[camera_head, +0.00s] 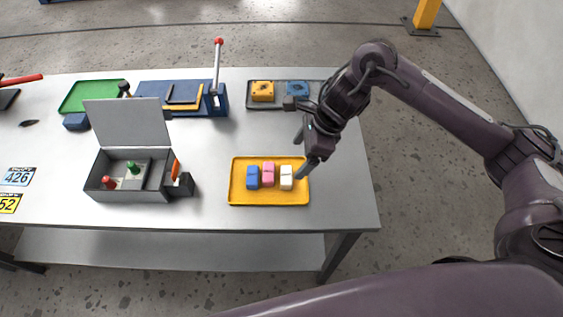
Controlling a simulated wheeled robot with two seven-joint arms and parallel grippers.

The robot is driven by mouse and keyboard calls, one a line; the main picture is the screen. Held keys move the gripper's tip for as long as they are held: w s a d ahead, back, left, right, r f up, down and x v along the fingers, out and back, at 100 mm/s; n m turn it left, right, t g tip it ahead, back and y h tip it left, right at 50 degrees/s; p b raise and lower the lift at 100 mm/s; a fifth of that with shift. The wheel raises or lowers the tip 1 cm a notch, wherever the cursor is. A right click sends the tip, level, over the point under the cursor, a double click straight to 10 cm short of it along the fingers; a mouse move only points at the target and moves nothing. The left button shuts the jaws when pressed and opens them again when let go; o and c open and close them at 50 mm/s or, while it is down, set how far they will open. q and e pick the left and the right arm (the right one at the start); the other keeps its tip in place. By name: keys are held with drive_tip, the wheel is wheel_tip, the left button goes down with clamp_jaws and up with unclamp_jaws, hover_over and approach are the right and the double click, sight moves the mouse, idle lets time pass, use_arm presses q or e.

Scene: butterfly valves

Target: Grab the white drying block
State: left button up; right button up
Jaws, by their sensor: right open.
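The white drying block (286,178) stands at the right end of a row on a yellow tray (269,199), near the table's front right. A pink block (268,174) and a blue block (253,177) stand to its left on the same tray. My right gripper (302,158) is open, above and a little to the right of the white block. One finger reaches down near the tray's right edge; no block shows between the fingers. My left gripper is not in view.
Behind are a blue fixture with a red-knobbed lever (217,65) and a grey tray with orange (262,91) and blue parts. The table between box and yellow tray is clear.

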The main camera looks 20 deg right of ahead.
sight(288, 174)
drive_tip(key=f, duration=0.1)
drive_tip(key=a+f, duration=0.1)
drive_tip(key=s+f+p, duration=0.1)
drive_tip(key=shift+a, duration=0.35)
drive_tip(key=p+x, duration=0.1)
drive_tip(key=x, duration=0.2)
drive_tip(key=shift+w+a+f, duration=0.1)
drive_tip(key=shift+f, duration=0.35)
drive_tip(key=c, duration=1.1)
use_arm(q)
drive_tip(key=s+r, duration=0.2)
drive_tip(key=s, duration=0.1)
use_arm(e)
drive_tip(key=shift+o, duration=0.2)
